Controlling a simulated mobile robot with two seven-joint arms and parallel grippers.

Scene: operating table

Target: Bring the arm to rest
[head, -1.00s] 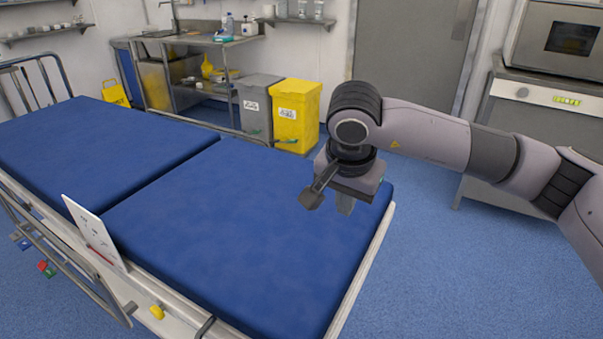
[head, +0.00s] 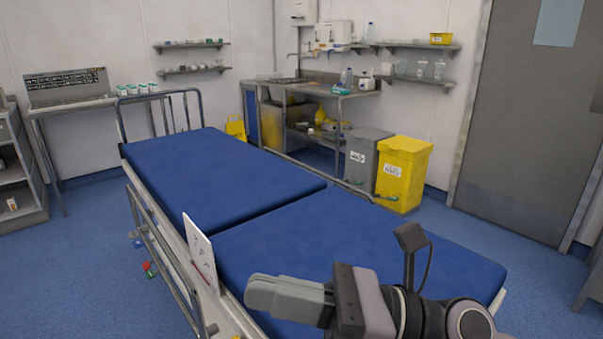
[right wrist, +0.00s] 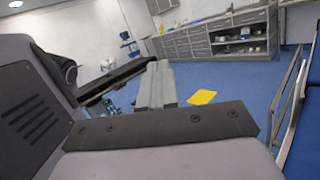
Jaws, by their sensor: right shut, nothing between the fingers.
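My right gripper (head: 262,293) is at the bottom of the head view, with its fingers pointing left over the near part of the blue bed. The fingers are together and hold nothing. In the right wrist view the closed grey fingers (right wrist: 155,86) point out over the open floor. My left gripper is not in view.
The blue bed (head: 230,170) fills the middle, with a white card (head: 200,250) standing at its left side. Grey (head: 365,158) and yellow (head: 403,172) bins stand beyond it. The right wrist view shows grey cabinets (right wrist: 210,42) and a yellow sheet (right wrist: 202,97) on the floor.

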